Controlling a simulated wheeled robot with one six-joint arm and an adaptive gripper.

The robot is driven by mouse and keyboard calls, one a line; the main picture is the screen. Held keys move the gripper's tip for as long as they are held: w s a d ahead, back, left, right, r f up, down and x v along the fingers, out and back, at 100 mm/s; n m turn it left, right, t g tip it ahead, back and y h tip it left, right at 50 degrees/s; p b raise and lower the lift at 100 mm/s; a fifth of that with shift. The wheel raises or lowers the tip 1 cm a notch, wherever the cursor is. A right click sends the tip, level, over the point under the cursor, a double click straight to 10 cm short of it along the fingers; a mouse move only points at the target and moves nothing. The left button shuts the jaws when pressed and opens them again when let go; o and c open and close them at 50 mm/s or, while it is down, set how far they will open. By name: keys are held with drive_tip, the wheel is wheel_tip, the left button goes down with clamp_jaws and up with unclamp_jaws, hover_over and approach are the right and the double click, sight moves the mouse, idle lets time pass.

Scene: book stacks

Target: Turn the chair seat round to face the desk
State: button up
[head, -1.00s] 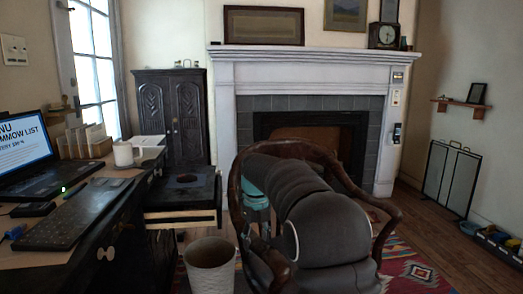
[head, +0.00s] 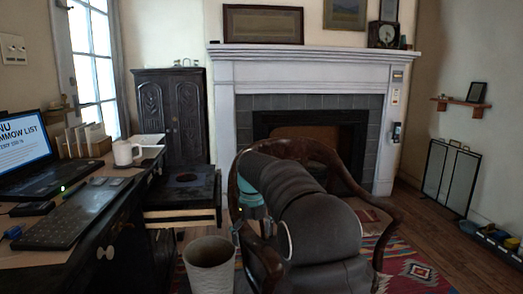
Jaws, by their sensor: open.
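A dark wooden chair (head: 262,262) with a curved rail stands right of the desk (head: 95,245), in front of the fireplace. The arm bends down at the chair's left side, where a teal joint cap shows behind the rail. My gripper (head: 240,230) is low at this left side of the chair, open and largely hidden by the rail. I cannot tell whether it touches the chair.
A pale waste bin (head: 210,266) stands between desk and chair, close to the chair's left side. A patterned rug (head: 412,268) lies under the chair.

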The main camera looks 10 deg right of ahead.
drive_tip(key=shift+r, duration=0.1)
drive_tip(key=shift+r, duration=4.9)
